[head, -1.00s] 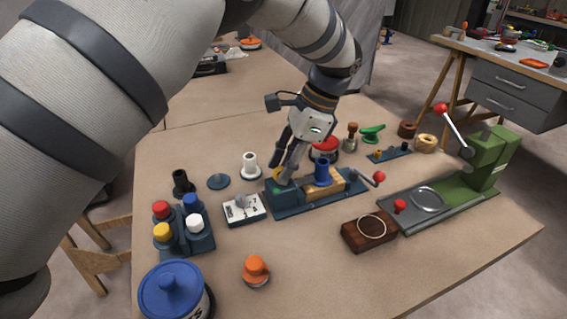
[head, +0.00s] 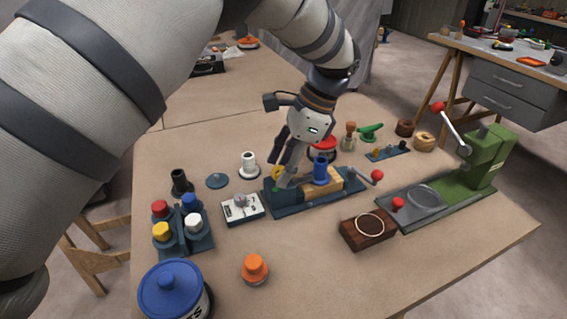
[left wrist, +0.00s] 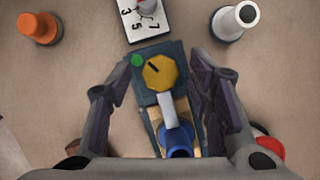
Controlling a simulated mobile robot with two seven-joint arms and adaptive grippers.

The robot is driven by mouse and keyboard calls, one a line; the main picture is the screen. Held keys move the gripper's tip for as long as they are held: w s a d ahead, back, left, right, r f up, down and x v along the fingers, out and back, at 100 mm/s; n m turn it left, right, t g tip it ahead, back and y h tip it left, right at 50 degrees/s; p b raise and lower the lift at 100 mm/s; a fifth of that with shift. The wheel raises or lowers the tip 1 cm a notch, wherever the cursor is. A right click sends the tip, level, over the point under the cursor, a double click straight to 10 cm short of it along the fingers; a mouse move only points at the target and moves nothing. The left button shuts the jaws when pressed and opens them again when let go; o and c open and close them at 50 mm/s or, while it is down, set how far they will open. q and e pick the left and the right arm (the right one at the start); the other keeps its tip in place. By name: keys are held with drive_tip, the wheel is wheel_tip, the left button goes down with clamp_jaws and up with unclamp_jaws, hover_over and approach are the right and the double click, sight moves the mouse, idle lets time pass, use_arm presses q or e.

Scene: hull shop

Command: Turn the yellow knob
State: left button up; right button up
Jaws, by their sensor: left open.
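The yellow knob (left wrist: 160,73) is faceted, with a dark mark on its top. It sits on the dark blue-grey base of a bench fixture (left wrist: 145,54), beside a small green button (left wrist: 137,60). In the head view the knob (head: 277,173) is partly hidden by my left gripper (head: 285,177). My left gripper (left wrist: 166,65) is open, with one finger on each side of the knob in the left wrist view. I see gaps beside the knob; the exact fingertip height is unclear. My right gripper is not in view.
A blue upright cylinder (head: 321,170) and a red-ball lever (head: 376,176) are on the same fixture. A white numbered dial box (head: 241,209) and a white post (head: 249,165) stand close by. A green press (head: 487,160) is at right.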

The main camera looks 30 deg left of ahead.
use_arm(q)
drive_tip(key=v, duration=1.2)
drive_tip(key=shift+s, duration=0.15)
